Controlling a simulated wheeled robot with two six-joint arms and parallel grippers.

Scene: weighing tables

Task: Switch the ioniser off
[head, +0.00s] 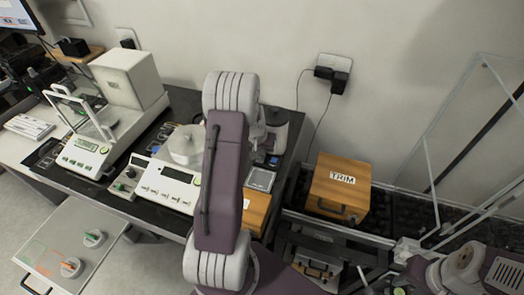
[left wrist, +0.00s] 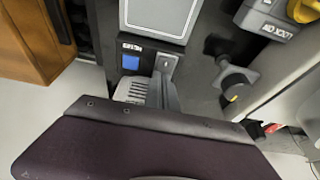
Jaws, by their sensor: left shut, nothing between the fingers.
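In the head view a blue spot that looks like the same switch (head: 274,161) shows just right of my left arm. My left gripper (left wrist: 162,82) is shut and empty, close beside the switch on its right. I cannot tell whether it touches anything. In the head view my left arm hides most of that gripper. The switch position is too small to read. My right gripper cannot be seen; only right arm links show at lower right.
A light grey panel (head: 262,180) lies beside the switch. A balance (head: 168,183) and a weighing device (head: 90,150) stand to the left. A wooden TRIM box (head: 338,190) stands to the right.

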